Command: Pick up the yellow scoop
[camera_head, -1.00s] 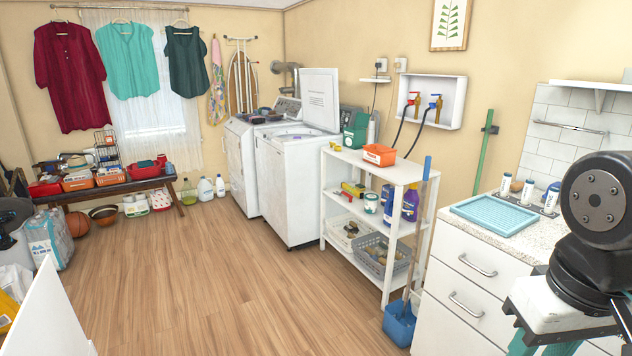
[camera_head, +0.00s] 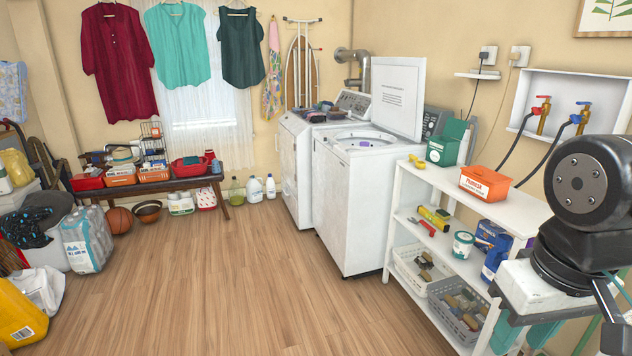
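A small yellow object, which looks like the yellow scoop (camera_head: 417,161), lies on the top board of the white shelf unit (camera_head: 470,204), at its far end. It is left of a green box and near the washing machine; its exact shape is too small to make out. My arm shows at the right edge, in front of the near end of the shelf unit. My gripper's fingers cannot be seen.
An orange box (camera_head: 485,184) and a green box (camera_head: 442,151) share the top board. A washing machine (camera_head: 347,200) adjoins. The wooden floor (camera_head: 230,270) is clear.

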